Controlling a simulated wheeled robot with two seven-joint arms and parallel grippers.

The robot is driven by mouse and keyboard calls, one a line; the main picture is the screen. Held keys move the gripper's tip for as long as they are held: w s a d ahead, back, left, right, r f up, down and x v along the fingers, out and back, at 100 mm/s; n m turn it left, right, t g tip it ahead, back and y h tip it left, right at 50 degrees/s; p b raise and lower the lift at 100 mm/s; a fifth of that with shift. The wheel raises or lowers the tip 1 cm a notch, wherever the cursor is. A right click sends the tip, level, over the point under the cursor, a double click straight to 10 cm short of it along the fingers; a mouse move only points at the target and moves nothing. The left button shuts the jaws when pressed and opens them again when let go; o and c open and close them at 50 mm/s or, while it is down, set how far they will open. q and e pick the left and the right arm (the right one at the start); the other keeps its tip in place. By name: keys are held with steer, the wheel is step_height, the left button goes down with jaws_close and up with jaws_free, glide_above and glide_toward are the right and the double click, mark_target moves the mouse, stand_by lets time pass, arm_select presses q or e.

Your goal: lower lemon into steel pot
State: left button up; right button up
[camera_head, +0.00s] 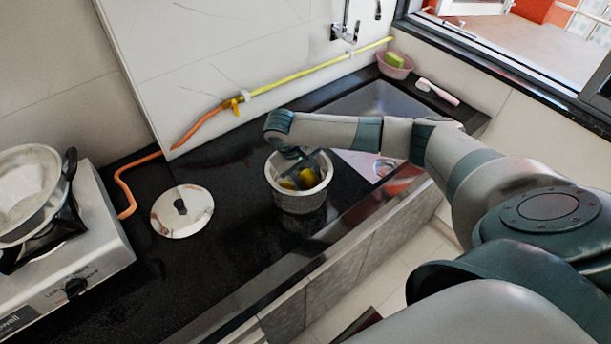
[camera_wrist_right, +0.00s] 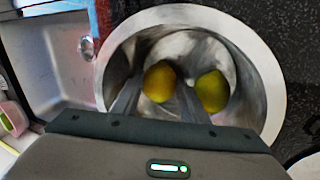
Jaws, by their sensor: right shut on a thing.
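The steel pot (camera_head: 300,202) stands open on the black counter. Its rim (camera_wrist_right: 270,85) rings the wrist view. My right gripper (camera_head: 297,170) reaches down into the pot from above. In the wrist view its fingers (camera_wrist_right: 158,92) are shut on a yellow lemon (camera_wrist_right: 158,82), held inside the pot's mouth. A greener lemon-like fruit (camera_wrist_right: 212,91) shows beside it, outside the right finger. In the head view two yellow shapes, at left (camera_head: 287,184) and right (camera_head: 307,178), show inside the pot. Whether the held lemon touches the pot's bottom cannot be told. My left gripper is not in view.
A round lid (camera_head: 182,211) with a dark knob lies on the counter left of the pot. A stove (camera_head: 75,270) with a pan (camera_head: 28,190) stands at far left. A sink (camera_head: 375,100) and a pink bowl (camera_head: 394,67) are behind, to the right. The counter's front edge is near the pot.

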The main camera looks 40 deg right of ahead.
steer(key=o, duration=1.2)
steer(key=shift+r, duration=0.1)
steer(key=shift+a+r, duration=0.25)
steer(key=shift+r, duration=0.3)
steer(key=shift+b+v, duration=0.65)
steer(key=shift+v, duration=7.55)
steer(key=shift+a, duration=0.1)
